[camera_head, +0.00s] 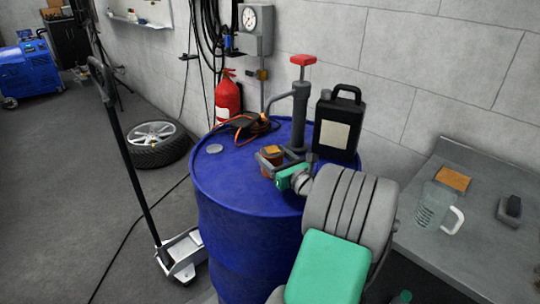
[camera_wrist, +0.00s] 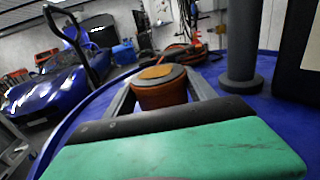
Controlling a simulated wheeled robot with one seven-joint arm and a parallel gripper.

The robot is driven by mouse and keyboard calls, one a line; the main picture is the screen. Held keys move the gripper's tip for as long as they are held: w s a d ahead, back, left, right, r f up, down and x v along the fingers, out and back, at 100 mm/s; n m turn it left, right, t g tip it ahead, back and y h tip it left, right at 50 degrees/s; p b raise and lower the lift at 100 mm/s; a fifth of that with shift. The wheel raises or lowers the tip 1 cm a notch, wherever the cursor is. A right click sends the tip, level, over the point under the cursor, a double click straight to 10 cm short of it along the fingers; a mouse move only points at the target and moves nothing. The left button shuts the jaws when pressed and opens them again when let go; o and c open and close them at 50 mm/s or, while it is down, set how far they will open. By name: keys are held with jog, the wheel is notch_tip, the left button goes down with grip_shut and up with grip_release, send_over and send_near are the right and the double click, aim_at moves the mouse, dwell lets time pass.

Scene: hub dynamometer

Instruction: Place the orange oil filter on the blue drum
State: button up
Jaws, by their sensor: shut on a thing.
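The orange oil filter (camera_head: 272,155) is a short cylinder with a dark band near its top. It stands upright between the fingers of my gripper (camera_head: 270,162), over the top of the blue drum (camera_head: 235,180). In the wrist view, the filter (camera_wrist: 161,87) sits between the two grey fingers, with the blue drum top (camera_wrist: 90,125) around and below. My gripper is shut on the filter. Whether the filter's base touches the drum top is hard to tell, as its lower part is partly hidden by my gripper.
A grey bench (camera_head: 430,250) with a clear pitcher (camera_head: 432,208) is at right. The drum's front left top is clear.

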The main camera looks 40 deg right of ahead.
jog(key=o, duration=1.7)
jog(key=shift+r, duration=0.25)
jog(key=s, duration=0.4)
jog(key=s+a, duration=0.1)
jog(key=s, duration=0.2)
jog(key=s+a, duration=0.1)
jog(key=s, duration=0.3)
jog(key=shift+s, duration=0.3)
jog(key=shift+s+a, duration=0.15)
jog(key=shift+s, duration=0.05)
jog(key=shift+p, duration=0.3)
